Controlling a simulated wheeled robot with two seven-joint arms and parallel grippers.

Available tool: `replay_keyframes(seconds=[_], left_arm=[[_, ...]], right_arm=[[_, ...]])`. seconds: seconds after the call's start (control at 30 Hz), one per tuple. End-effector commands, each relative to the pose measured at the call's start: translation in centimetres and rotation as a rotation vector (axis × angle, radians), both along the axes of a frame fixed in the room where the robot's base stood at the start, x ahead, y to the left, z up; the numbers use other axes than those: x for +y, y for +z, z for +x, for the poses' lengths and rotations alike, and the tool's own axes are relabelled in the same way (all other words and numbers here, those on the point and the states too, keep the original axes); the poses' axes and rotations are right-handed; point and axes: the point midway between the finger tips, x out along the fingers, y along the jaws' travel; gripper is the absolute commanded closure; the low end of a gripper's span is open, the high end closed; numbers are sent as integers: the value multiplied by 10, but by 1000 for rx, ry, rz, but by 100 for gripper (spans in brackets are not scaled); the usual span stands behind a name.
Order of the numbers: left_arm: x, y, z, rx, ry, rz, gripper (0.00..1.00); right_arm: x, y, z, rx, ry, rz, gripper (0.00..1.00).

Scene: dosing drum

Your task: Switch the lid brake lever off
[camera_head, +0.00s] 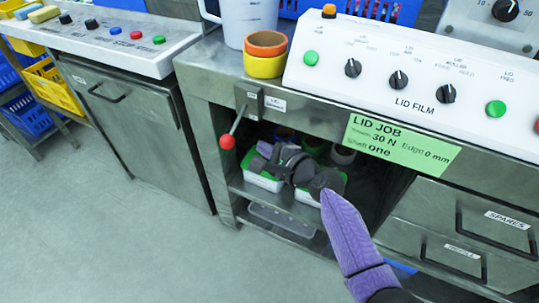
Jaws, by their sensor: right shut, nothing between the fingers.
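The lid brake lever (236,122) is a thin metal rod with a red ball knob (227,142) at its lower end. It slants down and left from a dark mounting plate (249,101) on the left front of the steel cabinet. A small white label (276,104) sits to the right of the plate. My right gripper (259,157) is shut and empty, to the right of and slightly below the red knob, apart from it in the picture. My right arm comes in from the lower right. My left gripper is out of view.
White and green tubs (263,182) stand on the open shelf behind my right gripper. Orange and yellow tape rolls (264,56) sit on top beside the lid film panel (420,75). A green job card (398,143) hangs on the front. Floor at left is clear.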

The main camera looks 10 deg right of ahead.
Motion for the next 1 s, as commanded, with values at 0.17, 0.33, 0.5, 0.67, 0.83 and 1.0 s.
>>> replay_keyframes(seconds=[0.17,0.33,0.5,0.67,0.83,1.0], left_arm=[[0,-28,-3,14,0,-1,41],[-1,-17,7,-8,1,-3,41],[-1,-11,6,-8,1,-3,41],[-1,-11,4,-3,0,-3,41],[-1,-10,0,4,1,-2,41],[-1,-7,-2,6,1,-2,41]], right_arm=[[20,-18,33,3,-1,1,100],[38,4,29,-4,1,0,100],[47,10,19,-2,0,0,100],[49,10,16,-1,0,0,100],[49,9,16,0,-1,0,100],[48,11,16,8,-1,5,100]])
